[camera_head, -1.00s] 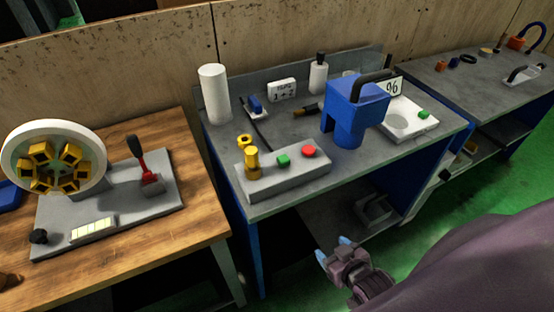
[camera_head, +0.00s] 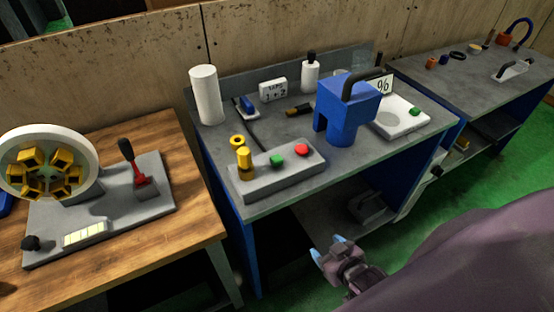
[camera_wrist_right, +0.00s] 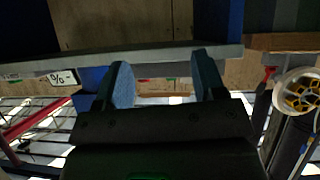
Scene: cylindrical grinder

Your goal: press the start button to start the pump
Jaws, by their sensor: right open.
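A grey control box (camera_head: 290,178) sits at the front edge of the middle bench. It carries a green button (camera_head: 277,161), a red button (camera_head: 302,149) to its right and a yellow knob (camera_head: 244,160) on its left end. No lettering on the buttons is readable. My right gripper (camera_head: 328,249) is in front of the bench, lower in the picture than the box and apart from it. Its two blue-grey fingers are spread with nothing between them, as the right wrist view (camera_wrist_right: 166,82) also shows. My left gripper is not in view.
A blue pump-like machine (camera_head: 343,110) stands right of the control box. A wooden bench (camera_head: 150,243) with a wheel device is at left. Green floor shows at right.

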